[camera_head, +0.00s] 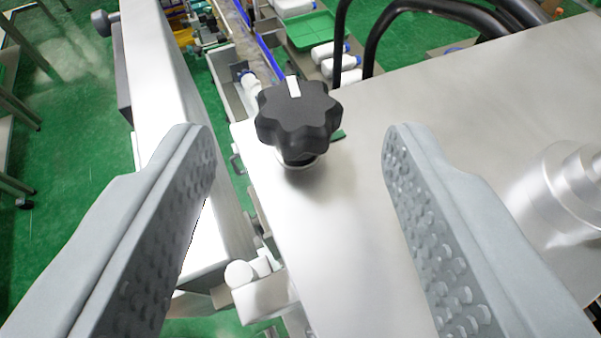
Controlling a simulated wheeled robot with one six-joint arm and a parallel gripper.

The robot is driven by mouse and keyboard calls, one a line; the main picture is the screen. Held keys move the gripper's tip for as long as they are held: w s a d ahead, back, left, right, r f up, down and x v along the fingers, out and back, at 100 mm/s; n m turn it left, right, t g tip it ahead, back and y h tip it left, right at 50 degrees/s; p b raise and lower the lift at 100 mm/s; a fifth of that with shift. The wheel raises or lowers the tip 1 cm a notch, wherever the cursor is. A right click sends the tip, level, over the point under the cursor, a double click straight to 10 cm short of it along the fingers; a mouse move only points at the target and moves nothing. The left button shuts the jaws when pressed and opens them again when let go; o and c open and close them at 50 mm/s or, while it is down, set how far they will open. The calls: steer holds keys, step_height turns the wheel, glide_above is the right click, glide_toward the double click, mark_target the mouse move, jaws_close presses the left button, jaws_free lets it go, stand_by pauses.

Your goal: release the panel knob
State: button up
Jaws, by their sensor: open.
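The panel knob (297,120) is a black, lobed star knob with a white mark on its top. It stands on a short shaft on the bare metal panel (355,225), near the panel's left edge. My gripper (296,135) is open, with one grey, studded finger to the left of the knob and one to the right. Clear gaps show between the knob and both fingers. Nothing is held between the fingers.
A shiny metal cylinder (565,190) stands on the panel at the right. Black curved tubes (372,40) rise behind the panel. A long metal beam (165,90) runs along the left. White bottles (340,65) and a green tray (312,30) lie beyond. The floor is green.

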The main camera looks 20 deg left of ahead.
steer(key=v, duration=1.5)
steer(key=shift+s+d, duration=0.2)
steer(key=shift+s, duration=0.15)
